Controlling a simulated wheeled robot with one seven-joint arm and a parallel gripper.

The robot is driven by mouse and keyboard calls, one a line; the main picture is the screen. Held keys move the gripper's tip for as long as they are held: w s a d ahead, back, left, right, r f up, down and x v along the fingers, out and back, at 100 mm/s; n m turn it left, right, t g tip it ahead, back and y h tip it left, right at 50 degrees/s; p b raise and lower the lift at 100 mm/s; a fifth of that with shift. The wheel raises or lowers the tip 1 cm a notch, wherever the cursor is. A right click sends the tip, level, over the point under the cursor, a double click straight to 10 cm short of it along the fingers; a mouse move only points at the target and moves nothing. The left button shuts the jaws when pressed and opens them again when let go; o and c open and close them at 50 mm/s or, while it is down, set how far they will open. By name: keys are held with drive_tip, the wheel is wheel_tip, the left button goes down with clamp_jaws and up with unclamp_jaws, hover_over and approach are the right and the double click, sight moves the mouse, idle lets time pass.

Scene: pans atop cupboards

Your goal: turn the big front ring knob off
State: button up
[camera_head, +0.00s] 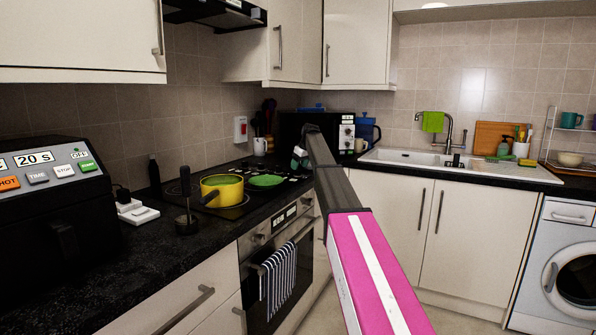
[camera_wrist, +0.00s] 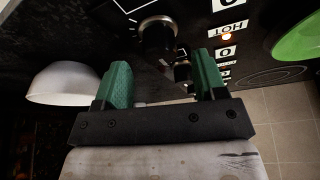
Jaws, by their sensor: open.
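The black hob (camera_head: 232,208) lies in the worktop at mid-left, with its control strip beyond the pans. My gripper (camera_head: 300,158) is over the far right end of the hob. In the wrist view my gripper (camera_wrist: 163,78) is open and empty, with green fingers apart. A dark knob with a silver rim (camera_wrist: 158,35) shows beyond the fingers, left of centre. A second knob (camera_wrist: 183,70) shows between the fingers, near the right one. Neither is seen gripped. I cannot tell which knob is the big front ring's. An orange light (camera_wrist: 226,37) glows beside a HOT label.
A yellow pan (camera_head: 221,190) and a green pan (camera_head: 265,181) sit on the hob. A white rounded item (camera_wrist: 65,85) is close left of my gripper in the wrist view. A white mug (camera_head: 260,146) and a microwave (camera_head: 346,137) stand behind the hob.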

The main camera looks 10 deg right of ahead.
drive_tip(key=v, duration=0.7)
drive_tip(key=shift+r, duration=0.2)
